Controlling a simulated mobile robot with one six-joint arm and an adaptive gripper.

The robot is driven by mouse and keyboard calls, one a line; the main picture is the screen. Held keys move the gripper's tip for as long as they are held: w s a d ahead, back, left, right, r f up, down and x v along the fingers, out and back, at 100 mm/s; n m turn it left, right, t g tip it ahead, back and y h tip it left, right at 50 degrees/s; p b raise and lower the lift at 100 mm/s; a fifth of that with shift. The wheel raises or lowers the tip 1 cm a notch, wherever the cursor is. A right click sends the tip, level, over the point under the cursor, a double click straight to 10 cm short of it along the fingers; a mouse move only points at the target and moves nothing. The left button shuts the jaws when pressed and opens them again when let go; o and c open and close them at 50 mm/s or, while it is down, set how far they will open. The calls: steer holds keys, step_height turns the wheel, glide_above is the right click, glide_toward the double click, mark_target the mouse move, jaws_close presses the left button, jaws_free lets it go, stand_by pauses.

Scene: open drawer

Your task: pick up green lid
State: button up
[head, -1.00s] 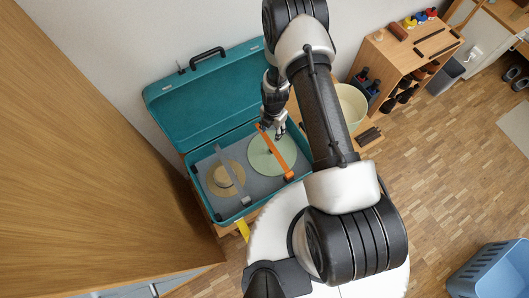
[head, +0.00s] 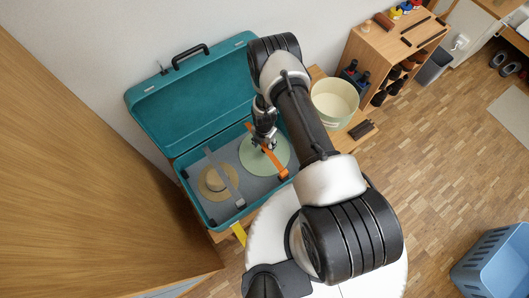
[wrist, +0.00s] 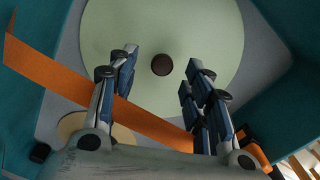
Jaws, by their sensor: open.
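The green lid (head: 252,157) is a flat, pale green disc lying in the open teal suitcase, in its right half. In the wrist view the lid (wrist: 215,35) fills the upper middle, with a dark round knob (wrist: 162,65) at its centre. My gripper (wrist: 157,75) is open above the lid, its fingers appearing on either side of the knob, with nothing between them. In the head view my gripper (head: 266,147) hides part of the lid. An orange strap (wrist: 60,78) crosses over the lid and passes behind my fingers in the wrist view.
The suitcase (head: 190,95) has its cover raised against the wall. A tan hat-like disc (head: 213,183) lies left of the lid under a grey strap (head: 226,178). A cream bucket (head: 335,98) and a wooden shelf (head: 375,50) stand to the right. A wooden panel (head: 80,170) rises at left.

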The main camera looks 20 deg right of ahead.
mark_target(265, 149)
steer(key=f, duration=0.2)
steer(key=f+b, duration=0.1)
steer(key=shift+s+f, duration=0.2)
steer(key=shift+f, duration=0.2)
steer(key=shift+r, duration=0.1)
steer(key=shift+c, duration=0.5)
jaws_close()
